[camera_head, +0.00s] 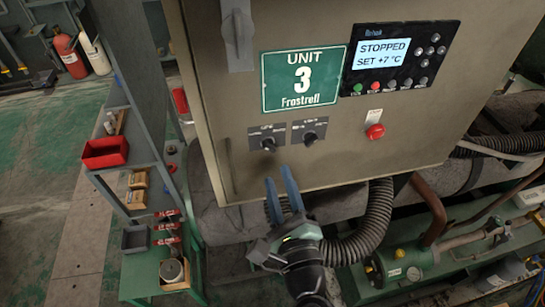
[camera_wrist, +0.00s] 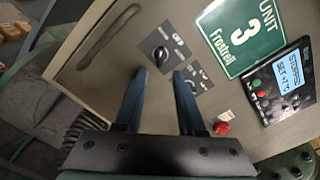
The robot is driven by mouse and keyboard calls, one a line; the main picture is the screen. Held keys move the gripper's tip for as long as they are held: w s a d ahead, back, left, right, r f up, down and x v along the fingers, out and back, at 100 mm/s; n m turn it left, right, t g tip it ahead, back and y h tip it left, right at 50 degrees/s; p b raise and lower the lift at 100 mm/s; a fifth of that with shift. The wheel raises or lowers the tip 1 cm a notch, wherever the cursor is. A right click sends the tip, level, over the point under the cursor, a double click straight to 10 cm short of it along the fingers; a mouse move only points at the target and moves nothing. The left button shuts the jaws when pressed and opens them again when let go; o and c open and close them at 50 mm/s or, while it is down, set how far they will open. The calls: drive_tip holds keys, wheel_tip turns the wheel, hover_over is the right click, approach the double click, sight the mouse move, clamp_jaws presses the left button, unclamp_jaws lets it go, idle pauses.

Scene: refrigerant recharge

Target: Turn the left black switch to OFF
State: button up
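The left black switch (camera_head: 268,143) is a round knob on a dark label plate, low on the beige cabinet front. My gripper (camera_head: 279,178) is below the left switch in the head view. In the wrist view my gripper (camera_wrist: 159,74) has its two blue fingers apart with nothing between them. The right black switch (camera_head: 310,137) sits beside the left one; in the wrist view a finger partly covers it.
A red button (camera_head: 375,132) is right of the switches. Above are the green Unit 3 sign (camera_head: 303,78) and a control panel (camera_head: 401,58) reading STOPPED, SET +7 °C. A grey handle (camera_head: 237,38) projects upper left. A corrugated hose (camera_head: 372,225) hangs below the cabinet.

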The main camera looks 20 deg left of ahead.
sight(270, 150)
drive_tip(key=x, duration=0.6)
drive_tip(key=shift+w+a, duration=0.15)
drive_tip(key=shift+w, duration=0.1)
drive_tip(key=shift+c, duration=0.5)
clamp_jaws()
